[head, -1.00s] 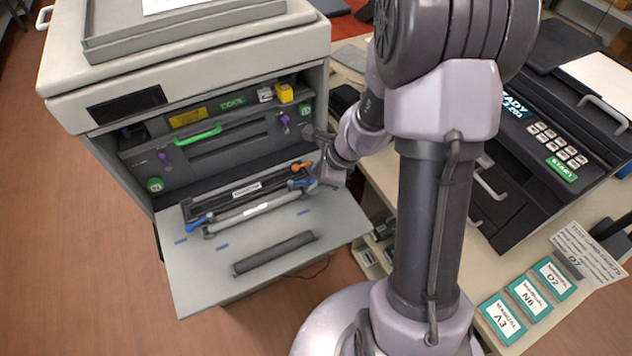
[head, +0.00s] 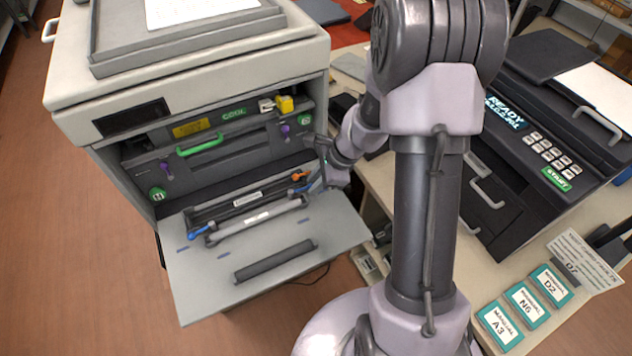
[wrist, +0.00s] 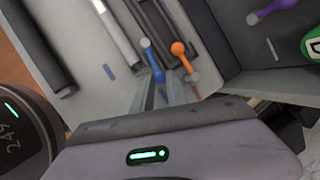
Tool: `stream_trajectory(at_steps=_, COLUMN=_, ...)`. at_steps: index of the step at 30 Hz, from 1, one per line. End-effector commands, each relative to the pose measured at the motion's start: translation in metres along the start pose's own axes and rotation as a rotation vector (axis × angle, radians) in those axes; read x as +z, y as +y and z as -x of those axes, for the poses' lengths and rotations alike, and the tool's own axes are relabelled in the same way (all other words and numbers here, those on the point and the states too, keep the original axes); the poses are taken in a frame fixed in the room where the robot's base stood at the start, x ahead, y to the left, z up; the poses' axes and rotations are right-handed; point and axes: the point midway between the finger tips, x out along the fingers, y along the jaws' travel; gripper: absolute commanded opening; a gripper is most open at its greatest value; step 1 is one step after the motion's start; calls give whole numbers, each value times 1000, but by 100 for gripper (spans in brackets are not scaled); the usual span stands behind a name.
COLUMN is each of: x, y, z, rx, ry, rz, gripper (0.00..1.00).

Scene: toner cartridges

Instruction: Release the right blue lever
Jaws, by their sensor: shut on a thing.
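The right blue lever (head: 305,188) is at the right end of the cartridge unit (head: 250,201) on the printer's lowered door. It also shows in the wrist view (wrist: 152,57), beside an orange lever (wrist: 180,53). My gripper (head: 317,186) is at that right end, its two fingers (wrist: 168,82) reaching to the blue lever. It is shut on the lower end of the blue lever, which is partly hidden between the fingers. The orange lever's lower end comes close to the right finger. A left blue lever (head: 199,231) is at the unit's other end.
A loose dark roller (head: 275,261) lies on the grey door panel (head: 200,294). Purple knobs (head: 285,131) and a green handle (head: 200,145) are on the printer's inner face. A black console (head: 520,150) and several manuals (head: 501,328) are on the counter to the right.

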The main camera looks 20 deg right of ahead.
Motion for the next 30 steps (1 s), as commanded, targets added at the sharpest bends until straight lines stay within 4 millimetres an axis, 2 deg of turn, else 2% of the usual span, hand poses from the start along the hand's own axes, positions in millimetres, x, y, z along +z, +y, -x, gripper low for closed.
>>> stream_trajectory(at_steps=5, x=0, y=0, z=0, rx=-3, ry=0, rz=-1, gripper=0)
stream_trajectory(at_steps=6, x=0, y=0, z=0, rx=-3, ry=0, rz=-1, gripper=26)
stream_trajectory(at_steps=8, x=0, y=0, z=0, rx=-3, ry=0, rz=-1, gripper=38)
stream_trajectory(at_steps=9, x=0, y=0, z=0, rx=-3, ry=0, rz=-1, gripper=40)
stream_trajectory(at_steps=17, x=0, y=0, z=0, rx=-3, ry=1, rz=-1, gripper=40)
stream_trajectory(at_steps=20, x=0, y=-1, z=7, rx=-4, ry=1, rz=-1, gripper=40)
stream_trajectory(at_steps=23, x=1, y=-2, z=27, rx=-6, ry=2, rz=-1, gripper=40)
stream_trajectory(at_steps=30, x=2, y=-2, z=105, rx=-7, ry=2, rz=-1, gripper=40)
